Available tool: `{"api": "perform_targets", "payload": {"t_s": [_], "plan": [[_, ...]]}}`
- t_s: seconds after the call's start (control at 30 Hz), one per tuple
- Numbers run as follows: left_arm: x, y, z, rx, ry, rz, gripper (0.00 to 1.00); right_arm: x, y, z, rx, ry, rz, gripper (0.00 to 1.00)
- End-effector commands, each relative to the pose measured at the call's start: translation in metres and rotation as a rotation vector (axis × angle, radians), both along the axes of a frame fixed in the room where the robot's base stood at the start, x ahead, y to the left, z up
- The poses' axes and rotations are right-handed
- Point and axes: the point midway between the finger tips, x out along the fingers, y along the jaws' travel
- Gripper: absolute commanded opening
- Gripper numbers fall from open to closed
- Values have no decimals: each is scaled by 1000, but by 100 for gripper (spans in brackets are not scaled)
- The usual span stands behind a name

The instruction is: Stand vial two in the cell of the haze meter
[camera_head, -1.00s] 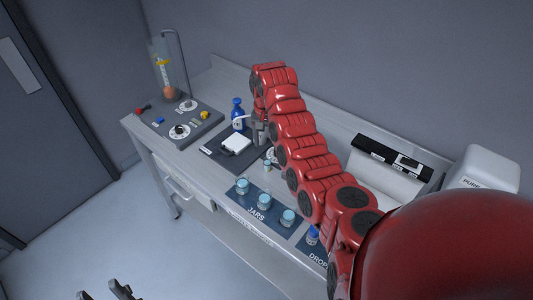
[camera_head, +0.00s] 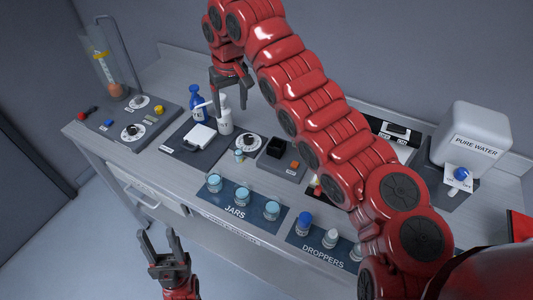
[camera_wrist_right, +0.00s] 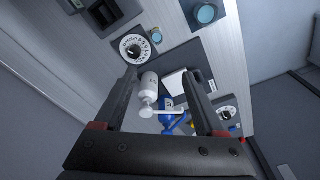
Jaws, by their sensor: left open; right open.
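The haze meter appears to be the dark unit (camera_head: 288,168) with a black square cell (camera_head: 273,148), a dial and an orange button; the cell also shows in the right wrist view (camera_wrist_right: 103,14). A small vial with a teal top (camera_head: 239,155) stands beside the dial, also in the right wrist view (camera_wrist_right: 156,36). I cannot read its number. My right gripper (camera_head: 229,98) is open and empty, above and behind the vial, near the bottles; its fingers frame the right wrist view (camera_wrist_right: 163,82). My left gripper (camera_head: 160,238) is open and empty in front of the bench.
Three teal-lidded jars (camera_head: 243,194) stand on the JARS mat, with droppers (camera_head: 305,222) to their right. A white pump bottle (camera_head: 225,115) and blue bottle (camera_head: 197,98) stand by a flat scale-like unit (camera_head: 200,136). A water dispenser (camera_head: 470,140) is at right.

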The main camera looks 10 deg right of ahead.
Motion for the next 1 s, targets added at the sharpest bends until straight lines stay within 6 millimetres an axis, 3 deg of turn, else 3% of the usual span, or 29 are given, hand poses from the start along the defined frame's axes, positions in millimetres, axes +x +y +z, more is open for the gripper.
{"api": "perform_targets", "payload": {"t_s": [0.17, 0.7, 1.0], "plan": [[0, 0, 2, 0, 0, 0, 50, -2, 9, -8, -2, -1, 32, 72], [0, 0, 20, 0, 0, 0, 50, 7, 11, -96, -2, 2, 25, 72], [0, 0, 31, 0, 0, 0, 50, 10, 10, -121, -2, -2, 25, 72]]}}
